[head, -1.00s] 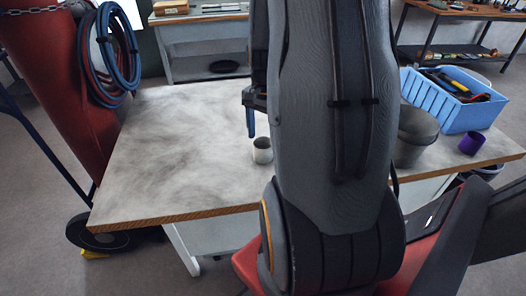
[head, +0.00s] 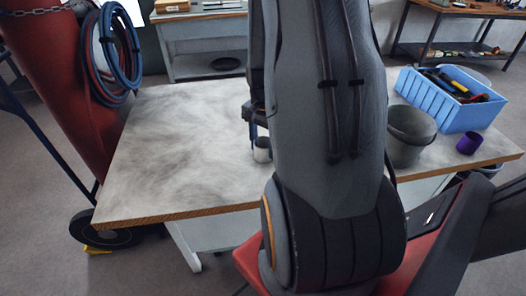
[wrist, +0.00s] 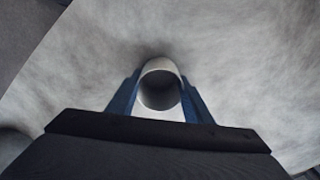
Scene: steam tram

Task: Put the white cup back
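In the wrist view I look down into the open mouth of the cup (wrist: 160,88). My gripper (wrist: 160,78) has its two blue fingers down on either side of the cup, very close to its wall. Whether they press on it cannot be told. In the head view my gripper (head: 259,132) is partly behind my arm, and a blue finger overlaps the cup's upper part.
A dark grey bin (head: 408,138), a purple cup (head: 468,144) and a blue crate (head: 440,107) of tools stand on the table's right. A red cylinder (head: 60,80) with coiled hoses is at the left. The table's left half is clear.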

